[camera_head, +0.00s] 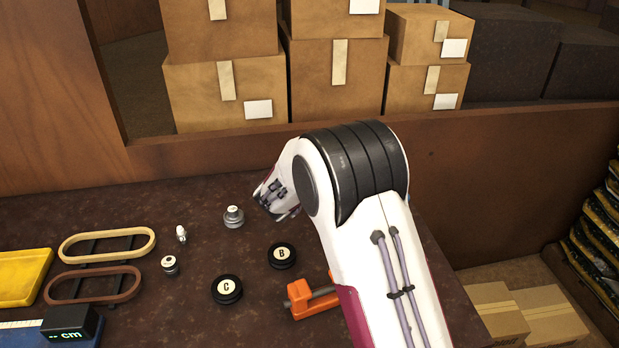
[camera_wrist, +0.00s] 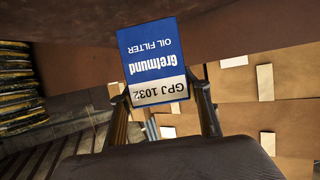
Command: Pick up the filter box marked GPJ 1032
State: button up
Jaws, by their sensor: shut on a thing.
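The filter box (camera_wrist: 155,62) is blue with a white band and shows in the wrist view. Its print reads "Grefmund OIL FILTER" and "GPJ 1032", upside down in the picture. My gripper (camera_wrist: 160,97) is shut on the box, with one finger on each side of its white, marked end. The box appears held up in front of the wrist, clear of the boxes behind it. In the head view my arm bends away over the bench, and neither the gripper fingers nor the filter box can be seen there.
A wooden wall (camera_head: 510,180) and stacked cartons (camera_head: 337,80) stand behind.

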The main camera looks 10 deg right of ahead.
jog(key=shift+r, duration=0.55)
